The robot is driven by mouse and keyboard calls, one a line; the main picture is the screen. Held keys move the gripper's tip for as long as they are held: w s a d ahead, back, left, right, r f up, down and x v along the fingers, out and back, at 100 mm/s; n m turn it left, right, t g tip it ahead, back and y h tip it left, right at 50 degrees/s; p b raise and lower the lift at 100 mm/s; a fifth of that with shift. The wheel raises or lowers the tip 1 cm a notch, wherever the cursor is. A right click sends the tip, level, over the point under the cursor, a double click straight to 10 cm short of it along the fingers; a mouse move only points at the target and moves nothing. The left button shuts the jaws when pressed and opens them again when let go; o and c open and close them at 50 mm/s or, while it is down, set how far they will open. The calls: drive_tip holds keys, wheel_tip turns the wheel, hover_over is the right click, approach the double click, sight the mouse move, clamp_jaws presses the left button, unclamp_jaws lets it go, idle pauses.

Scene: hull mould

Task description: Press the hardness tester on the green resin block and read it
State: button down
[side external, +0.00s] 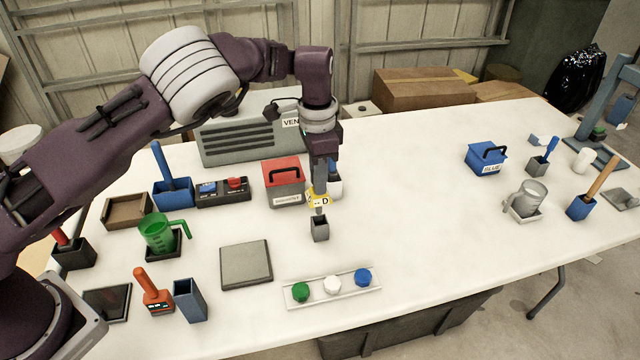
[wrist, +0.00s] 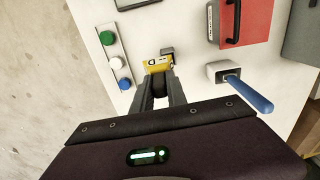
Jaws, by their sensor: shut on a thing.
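The hardness tester (side external: 318,200) is a small yellow body with a dark D on its face. My gripper (side external: 319,185) is shut on it and points straight down; the tester also shows between the fingers in the wrist view (wrist: 158,66). A small grey open-topped holder (side external: 320,232) stands right below it. I cannot tell whether the tester's lower end is still inside the holder. The green resin block (side external: 301,291) is a round puck at the left end of a pale tray (side external: 331,298), and it also shows in the wrist view (wrist: 107,37).
A white puck (side external: 332,285) and a blue puck (side external: 363,276) share the tray. A grey square plate (side external: 246,264) lies left of the holder. A red box (side external: 283,184) and a cup with a blue handle (wrist: 222,72) stand close behind my gripper. The table's right middle is clear.

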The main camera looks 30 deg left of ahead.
drive_tip(key=s+d+f, duration=0.2)
drive_tip(key=s+f, duration=0.1)
drive_tip(key=s, duration=0.3)
drive_tip(key=s+d+f+g, duration=0.1)
drive_tip(key=s+d+f, duration=0.1)
drive_tip(key=s+f, duration=0.2)
drive_tip(key=s, duration=0.3)
drive_tip(key=shift+s, duration=0.15)
drive_tip(key=shift+f, duration=0.45)
idle(1.9)
wheel_tip(320, 180, up, 5)
drive_tip(key=shift+r, duration=0.1)
idle(0.4)
